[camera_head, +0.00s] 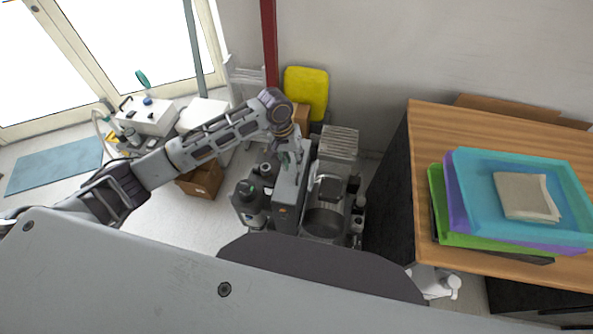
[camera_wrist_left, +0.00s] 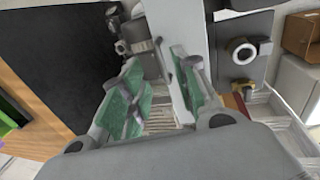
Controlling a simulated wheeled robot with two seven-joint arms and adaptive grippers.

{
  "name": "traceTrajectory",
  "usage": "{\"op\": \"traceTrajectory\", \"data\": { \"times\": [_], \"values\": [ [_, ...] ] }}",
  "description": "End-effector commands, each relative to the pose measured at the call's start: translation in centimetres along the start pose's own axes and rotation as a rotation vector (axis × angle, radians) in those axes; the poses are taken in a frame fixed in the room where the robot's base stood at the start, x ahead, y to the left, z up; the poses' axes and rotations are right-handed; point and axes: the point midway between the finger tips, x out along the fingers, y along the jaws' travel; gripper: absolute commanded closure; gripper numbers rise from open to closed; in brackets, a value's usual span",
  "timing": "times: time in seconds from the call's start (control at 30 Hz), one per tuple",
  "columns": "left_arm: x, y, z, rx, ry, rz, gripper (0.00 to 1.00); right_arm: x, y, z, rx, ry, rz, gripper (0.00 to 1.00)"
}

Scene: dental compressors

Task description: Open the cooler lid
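No cooler with a clearly marked lid can be made out. The upright grey cabinet (camera_head: 287,197) beside the compressor unit may be it, and I cannot tell whether any lid on it is open. My left gripper (camera_head: 290,158) is over the top of this cabinet. In the left wrist view my left gripper (camera_wrist_left: 160,95) has its two green-padded fingers spread apart. A light grey panel (camera_wrist_left: 172,60) shows between them, nearer the right finger; I cannot tell if it touches. My right gripper is not in view.
A ribbed grey block (camera_head: 339,143) and a round compressor tank (camera_head: 325,222) stand right of the cabinet. A dark canister (camera_head: 248,205) stands left of it. A wooden desk (camera_head: 428,130) with colored trays (camera_head: 455,222) is at right. A cardboard box (camera_head: 203,181) lies left on the open floor.

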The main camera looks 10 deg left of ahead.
Motion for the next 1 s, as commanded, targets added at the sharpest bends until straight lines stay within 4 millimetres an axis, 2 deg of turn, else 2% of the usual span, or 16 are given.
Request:
{"op": "traceTrajectory", "data": {
  "times": [0.2, 0.4, 0.6, 0.87, 0.9, 1.0],
  "values": [
    [2.9, 0.0, 0.0, -0.001, -0.001, 0.000, 0.70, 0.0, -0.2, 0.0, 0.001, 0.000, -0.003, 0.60],
    [4.9, 0.0, 0.0, -0.001, -0.001, 0.000, 0.70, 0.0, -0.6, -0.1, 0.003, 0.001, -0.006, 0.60],
    [5.7, 0.0, 0.0, 0.000, 0.001, 0.001, 0.70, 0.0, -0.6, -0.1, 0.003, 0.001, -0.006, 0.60],
    [5.8, 0.0, 0.0, 0.000, 0.001, 0.001, 0.70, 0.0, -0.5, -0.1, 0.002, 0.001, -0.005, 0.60],
    [5.8, 0.0, 0.0, 0.000, 0.001, 0.001, 0.71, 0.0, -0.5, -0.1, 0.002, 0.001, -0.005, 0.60],
    [5.8, 0.0, 0.0, 0.000, 0.001, 0.001, 0.84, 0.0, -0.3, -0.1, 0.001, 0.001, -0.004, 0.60]
  ]
}}
